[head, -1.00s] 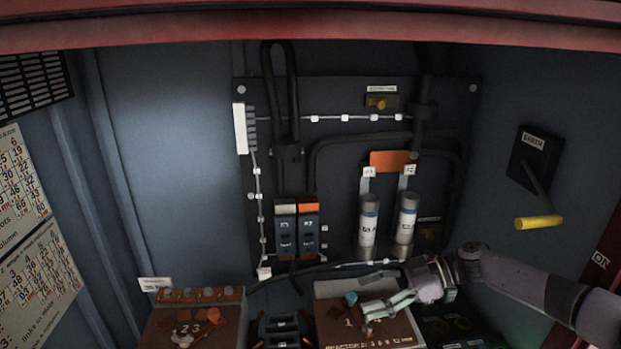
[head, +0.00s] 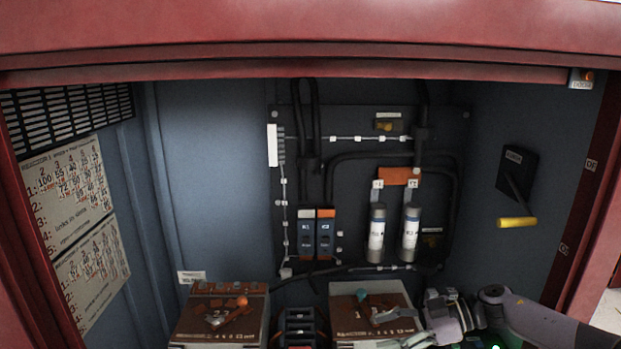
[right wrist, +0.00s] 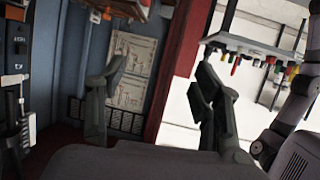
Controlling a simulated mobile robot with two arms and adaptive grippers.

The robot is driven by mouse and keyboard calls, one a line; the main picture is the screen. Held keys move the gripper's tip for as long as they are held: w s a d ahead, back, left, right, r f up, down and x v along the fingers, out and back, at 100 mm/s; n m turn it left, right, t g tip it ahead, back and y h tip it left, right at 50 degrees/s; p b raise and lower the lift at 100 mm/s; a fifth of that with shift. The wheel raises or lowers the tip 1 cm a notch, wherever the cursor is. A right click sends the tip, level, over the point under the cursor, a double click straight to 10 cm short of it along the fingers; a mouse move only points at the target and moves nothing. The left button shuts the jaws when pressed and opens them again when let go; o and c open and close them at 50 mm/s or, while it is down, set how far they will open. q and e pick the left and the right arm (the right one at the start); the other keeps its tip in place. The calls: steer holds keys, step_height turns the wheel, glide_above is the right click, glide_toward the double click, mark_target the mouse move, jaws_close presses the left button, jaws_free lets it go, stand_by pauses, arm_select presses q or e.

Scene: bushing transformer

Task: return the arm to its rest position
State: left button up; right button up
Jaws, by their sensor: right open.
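My right arm (head: 545,318) comes in from the lower right in the head view. Its gripper (head: 396,331) is at the bottom edge, in front of the right brown terminal box (head: 370,298); I cannot tell whether it touches the box. In the right wrist view the two dark fingers of the right gripper (right wrist: 162,65) stand wide apart with nothing between them. My left gripper is not in view.
The red cabinet frame (head: 300,55) edges the opening. The wrist view shows a shelf (right wrist: 245,45) with coloured items outside.

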steer(key=s+a+f+m+t, duration=0.2)
steer(key=a+m+t, duration=0.7)
steer(key=a, duration=0.9)
steer(key=s+d+f+m+h, duration=0.6)
steer(key=s+d+f+h, duration=0.3)
steer(key=s+d+h, duration=0.4)
steer(key=s+d+f+g, duration=0.3)
steer(key=s+d, duration=0.2)
steer(key=s, duration=0.4)
steer(key=s+d+f+g, duration=0.2)
steer(key=s+d+g, duration=0.25)
steer(key=s, duration=0.45)
step_height(320, 180, down, 25)
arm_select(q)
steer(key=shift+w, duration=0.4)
arm_select(e)
steer(key=s+d+f+g, duration=0.2)
steer(key=s+d+f, duration=0.1)
steer(key=s+f, duration=1.4)
steer(key=shift+s+f+h, duration=0.2)
steer(key=shift+s+h, duration=0.15)
steer(key=shift+h, duration=0.05)
